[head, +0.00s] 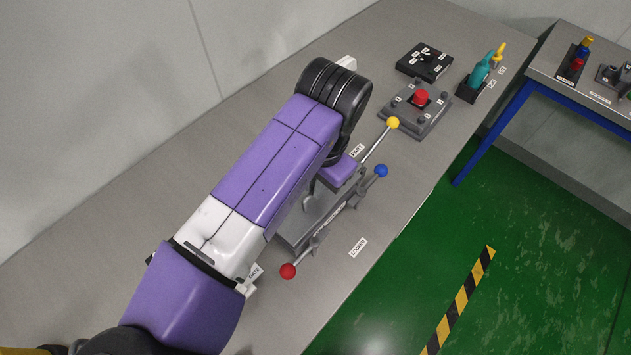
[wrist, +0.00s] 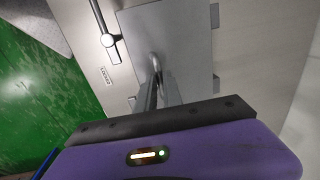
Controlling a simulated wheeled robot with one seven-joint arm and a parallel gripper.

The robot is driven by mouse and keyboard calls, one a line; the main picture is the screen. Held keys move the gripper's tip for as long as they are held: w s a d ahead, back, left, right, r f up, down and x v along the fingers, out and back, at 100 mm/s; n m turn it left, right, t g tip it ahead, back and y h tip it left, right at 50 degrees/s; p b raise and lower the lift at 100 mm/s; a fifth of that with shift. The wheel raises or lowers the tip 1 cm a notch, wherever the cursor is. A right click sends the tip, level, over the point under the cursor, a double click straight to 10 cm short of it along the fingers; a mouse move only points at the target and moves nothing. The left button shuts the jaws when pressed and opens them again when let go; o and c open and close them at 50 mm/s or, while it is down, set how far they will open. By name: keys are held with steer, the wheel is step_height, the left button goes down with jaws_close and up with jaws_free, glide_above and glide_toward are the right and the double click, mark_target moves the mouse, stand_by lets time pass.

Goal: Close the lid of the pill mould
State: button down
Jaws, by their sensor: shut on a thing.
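The pill mould, a grey metal fixture (head: 300,235), sits on the bench in the head view, partly hidden under my arm. In the wrist view a flat grey plate (wrist: 185,35), which looks like its lid, fills the upper middle. A small rounded metal handle (wrist: 154,60) stands on the plate near its lower left side. My gripper (wrist: 159,82) is shut on this handle. In the head view my arm hides the fingers and most of the lid, so I cannot tell the lid's angle.
Levers with red (head: 288,271), blue (head: 380,170) and yellow (head: 393,122) balls stick out around the fixture.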

stand_by(0.4)
steer(key=shift+s+d+f, duration=0.25)
steer(key=shift+d+f, duration=0.1)
steer(key=shift+f, duration=0.35)
steer(key=c, duration=1.5)
jaws_free()
steer(key=shift+r, duration=0.1)
steer(key=shift+r, duration=0.15)
steer(key=r, duration=0.5)
steer(key=r+b, duration=0.1)
steer(key=r, duration=0.1)
steer(key=shift+s+d+r, duration=0.2)
steer(key=shift+s+d, duration=0.05)
steer(key=shift+d, duration=0.1)
